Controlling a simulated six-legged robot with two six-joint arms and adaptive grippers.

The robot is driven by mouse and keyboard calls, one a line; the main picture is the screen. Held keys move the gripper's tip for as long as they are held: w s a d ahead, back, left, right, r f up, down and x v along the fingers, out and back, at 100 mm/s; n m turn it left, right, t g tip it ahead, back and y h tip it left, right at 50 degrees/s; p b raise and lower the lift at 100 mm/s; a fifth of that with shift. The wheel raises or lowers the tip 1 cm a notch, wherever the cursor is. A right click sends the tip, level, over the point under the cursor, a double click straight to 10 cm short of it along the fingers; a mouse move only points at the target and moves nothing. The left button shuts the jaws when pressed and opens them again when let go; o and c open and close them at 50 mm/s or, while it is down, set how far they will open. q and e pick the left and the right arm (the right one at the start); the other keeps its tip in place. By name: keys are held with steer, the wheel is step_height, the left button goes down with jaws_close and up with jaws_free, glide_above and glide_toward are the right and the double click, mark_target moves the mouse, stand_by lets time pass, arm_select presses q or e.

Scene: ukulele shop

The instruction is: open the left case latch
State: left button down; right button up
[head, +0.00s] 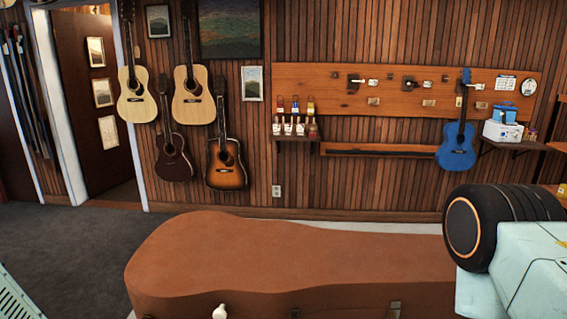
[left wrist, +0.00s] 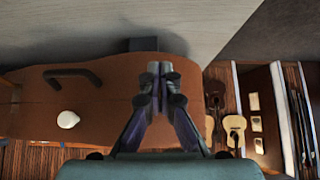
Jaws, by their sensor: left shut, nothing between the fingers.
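A large brown guitar case (head: 290,250) lies across the bottom of the head view. A white knob (head: 219,312) is on its front edge, with a small dark fitting (head: 295,313) and a metal fitting (head: 394,307) farther right. In the left wrist view, which looks upside down, the case (left wrist: 50,100) shows a dark handle (left wrist: 73,76) and the white knob (left wrist: 68,119). My left gripper (left wrist: 160,72) is shut and empty in front of the case's side. Its fingers hide part of that side; I cannot tell whether they touch it. My right gripper is out of view.
A light grey surface (left wrist: 120,20) borders the case in the wrist view. Guitars (head: 193,95) and a blue ukulele (head: 457,145) hang on the back wall. A doorway (head: 95,100) is at left. Dark carpet (head: 60,240) is clear left of the case.

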arm_select(q)
steer(key=shift+f+b, duration=0.6)
steer(key=shift+f, duration=0.25)
steer(key=p+v, duration=0.8)
steer(key=p, duration=0.2)
steer(key=shift+r, duration=0.5)
stand_by(0.3)
steer(key=s+d+f+g+b, duration=0.4)
steer(key=s+f+b, duration=0.7)
steer(key=f, duration=0.3)
steer(key=s+d+f+n+g+b, duration=0.1)
steer(key=s+d+f+g+b, duration=0.3)
steer(key=s+f+b, duration=0.8)
step_height(320, 180, down, 4)
steer(key=shift+s+d+r+y+b, duration=0.2)
steer(key=shift+s+d+y+b, duration=0.1)
steer(key=shift+d+b, duration=0.15)
